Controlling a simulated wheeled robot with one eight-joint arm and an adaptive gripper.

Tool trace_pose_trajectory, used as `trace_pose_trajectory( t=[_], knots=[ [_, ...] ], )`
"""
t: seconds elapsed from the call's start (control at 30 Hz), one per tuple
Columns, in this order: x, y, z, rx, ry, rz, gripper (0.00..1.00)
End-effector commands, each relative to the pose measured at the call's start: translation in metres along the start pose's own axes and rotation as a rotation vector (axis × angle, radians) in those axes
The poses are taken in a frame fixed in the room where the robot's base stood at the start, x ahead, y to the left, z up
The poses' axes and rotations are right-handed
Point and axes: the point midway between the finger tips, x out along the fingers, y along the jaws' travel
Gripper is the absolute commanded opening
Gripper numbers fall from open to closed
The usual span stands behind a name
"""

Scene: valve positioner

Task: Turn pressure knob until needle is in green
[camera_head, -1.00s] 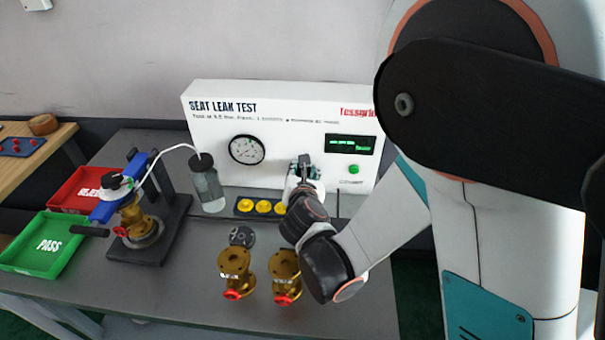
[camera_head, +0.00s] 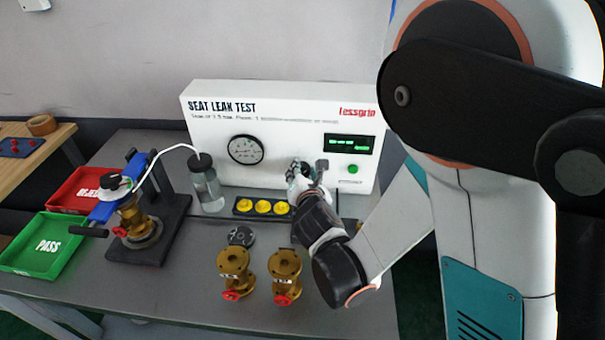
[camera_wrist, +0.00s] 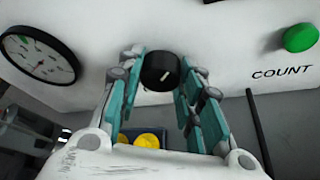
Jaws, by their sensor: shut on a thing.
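My gripper (camera_wrist: 160,84) is shut on the black pressure knob (camera_wrist: 159,71) on the front of the white test panel (camera_head: 222,112). In the head view my gripper (camera_head: 303,172) covers the knob. The round pressure gauge (camera_head: 246,150) is left of my gripper on the panel. It also shows in the wrist view (camera_wrist: 38,55), at the left edge.
A green button (camera_head: 353,169) and a display (camera_head: 349,143) are right of my gripper. Yellow round pieces (camera_head: 263,206) lie below it in a tray. A bottle (camera_head: 206,185) and two brass valves (camera_head: 284,275) stand on the bench. A thin dark rod (camera_wrist: 258,130) stands near the gripper's right.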

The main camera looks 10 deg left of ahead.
Motion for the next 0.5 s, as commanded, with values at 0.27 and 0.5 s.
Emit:
trace_pose_trajectory(
  t=[0.27, 0.5],
  knots=[
    [0.0000, -0.0001, -0.0002, -0.001, 0.000, -0.001, 0.54],
    [0.0000, -0.0001, -0.0001, -0.001, 0.000, -0.001, 0.54]
  ],
)
